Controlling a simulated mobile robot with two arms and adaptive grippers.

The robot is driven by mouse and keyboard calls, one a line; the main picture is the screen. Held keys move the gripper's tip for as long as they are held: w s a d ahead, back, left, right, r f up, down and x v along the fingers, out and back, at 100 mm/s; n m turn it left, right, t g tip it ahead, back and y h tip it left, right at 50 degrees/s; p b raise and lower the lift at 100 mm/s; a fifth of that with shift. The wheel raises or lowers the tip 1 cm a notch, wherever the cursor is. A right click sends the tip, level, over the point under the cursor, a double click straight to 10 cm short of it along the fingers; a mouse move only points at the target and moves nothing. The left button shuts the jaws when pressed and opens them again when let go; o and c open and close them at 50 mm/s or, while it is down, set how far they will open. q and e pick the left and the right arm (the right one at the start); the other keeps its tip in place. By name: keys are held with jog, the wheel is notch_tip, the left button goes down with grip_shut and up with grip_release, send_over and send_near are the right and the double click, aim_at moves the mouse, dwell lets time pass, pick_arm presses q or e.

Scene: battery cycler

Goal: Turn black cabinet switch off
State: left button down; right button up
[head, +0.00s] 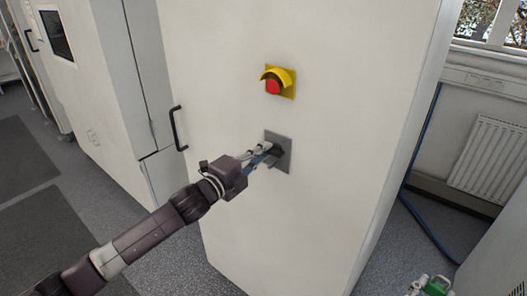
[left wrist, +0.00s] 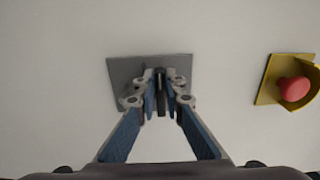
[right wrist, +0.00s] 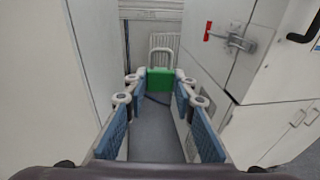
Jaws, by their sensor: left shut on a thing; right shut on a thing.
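The black cabinet switch (left wrist: 160,92) has a dark handle on a square grey plate (head: 283,163) on the front of the white cabinet. In the left wrist view the handle stands upright in the picture between my fingertips. My left gripper (head: 262,154) is shut on this handle; its fingers hide part of the switch and plate. My right gripper (right wrist: 160,82) is shut on a green block-like thing (right wrist: 159,79), held at its fingertips. The green thing also shows at the bottom right of the head view (head: 436,287).
A red button (head: 273,87) on a yellow plate sits above the switch. A black door handle (head: 179,128) sticks out to its left. A radiator (head: 488,155) and blue hose (head: 421,220) are at the right. Another cabinet has a red-handled latch (right wrist: 228,40).

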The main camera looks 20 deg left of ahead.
dwell(0.4)
pick_arm(q)
jog(key=c, duration=2)
grip_release()
jog(key=shift+s, duration=0.1)
jog(key=shift+v, duration=5.95)
jog(key=shift+a, duration=0.1)
